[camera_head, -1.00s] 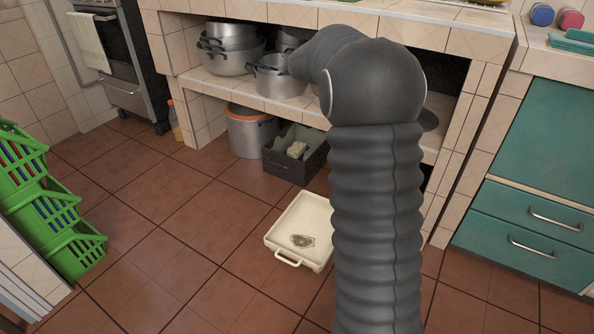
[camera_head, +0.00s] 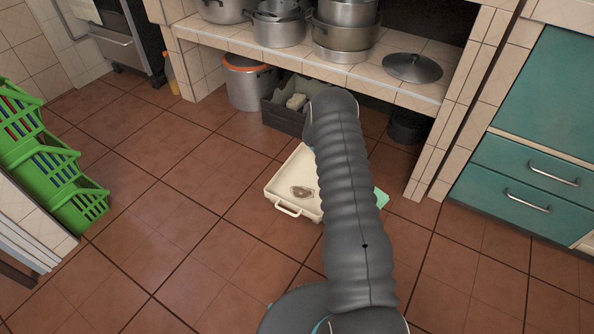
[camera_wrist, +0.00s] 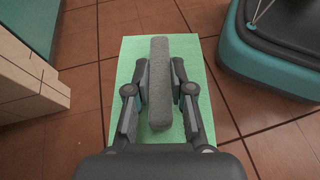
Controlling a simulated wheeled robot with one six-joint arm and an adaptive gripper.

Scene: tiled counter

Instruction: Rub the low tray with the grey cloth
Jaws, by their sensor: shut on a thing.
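The grey cloth (camera_wrist: 160,50) shows in the wrist view as a thick, narrow strip. My gripper (camera_wrist: 160,78) is shut on it, one finger on each side. Below it is a light green sheet (camera_wrist: 126,55); I cannot tell whether the cloth touches it. In the head view a corner of the green sheet (camera_head: 382,198) shows right of my arm. The low cream tray (camera_head: 292,170) lies on the floor left of my arm, which covers its right part. A brownish oval patch (camera_head: 302,191) is in the tray. My gripper is hidden in the head view.
A dark crate (camera_head: 285,118) and a pot with an orange rim (camera_head: 249,82) stand behind the tray, under a tiled shelf (camera_head: 400,88). Green baskets (camera_head: 60,185) stand at the left, teal drawers (camera_head: 510,185) at the right. The floor left of the tray is clear.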

